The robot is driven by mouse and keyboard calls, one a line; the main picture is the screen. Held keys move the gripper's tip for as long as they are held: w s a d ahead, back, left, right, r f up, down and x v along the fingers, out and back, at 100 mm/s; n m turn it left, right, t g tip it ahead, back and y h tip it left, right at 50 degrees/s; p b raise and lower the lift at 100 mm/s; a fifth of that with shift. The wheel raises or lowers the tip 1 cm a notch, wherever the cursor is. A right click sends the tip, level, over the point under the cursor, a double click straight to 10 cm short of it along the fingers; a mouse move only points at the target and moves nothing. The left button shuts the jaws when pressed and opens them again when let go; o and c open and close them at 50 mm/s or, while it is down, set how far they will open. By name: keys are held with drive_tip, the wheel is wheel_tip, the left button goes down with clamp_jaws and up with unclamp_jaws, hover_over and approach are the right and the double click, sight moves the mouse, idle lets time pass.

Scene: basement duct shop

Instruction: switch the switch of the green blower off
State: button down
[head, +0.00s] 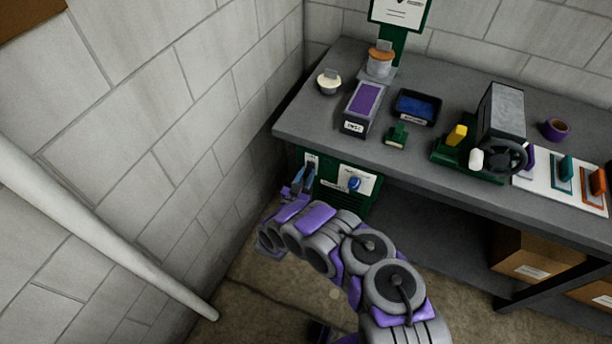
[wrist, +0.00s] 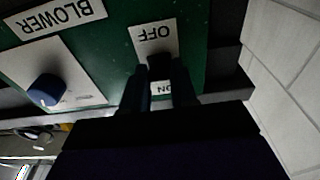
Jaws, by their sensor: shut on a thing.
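The green blower (head: 328,198) is a panel box under the left end of the workbench, with a white plate around its switch. In the wrist view its green face (wrist: 117,35) appears upside down, with a BLOWER label. The dark switch lever (wrist: 160,65) lies between the OFF marking and the partly hidden ON marking. Its tip shows close to OFF; its exact setting is hard to tell. My gripper (wrist: 160,88) is shut on the lever, one finger on each side. In the head view my gripper (head: 304,177) is at the panel's left part.
A blue knob (head: 354,184) on a white plate is beside the switch. The workbench (head: 290,122) overhangs the blower and holds a purple-topped box (head: 367,98), a blue tray (head: 417,106) and a machine with a handwheel (head: 503,157). A block wall (head: 200,130) stands close on the left.

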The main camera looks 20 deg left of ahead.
drive_tip(key=c, duration=0.9)
unclamp_jaws()
drive_tip(key=shift+a, duration=0.15)
drive_tip(key=s+p, duration=0.1)
drive_tip(key=s, duration=0.4)
drive_tip(key=s+a+f+p, duration=0.1)
drive_tip(key=s, duration=0.5)
drive_tip(key=s+f+p, duration=0.1)
drive_tip(key=s, duration=0.5)
drive_tip(key=shift+a+f, duration=0.2)
drive_tip(key=shift+f, duration=0.05)
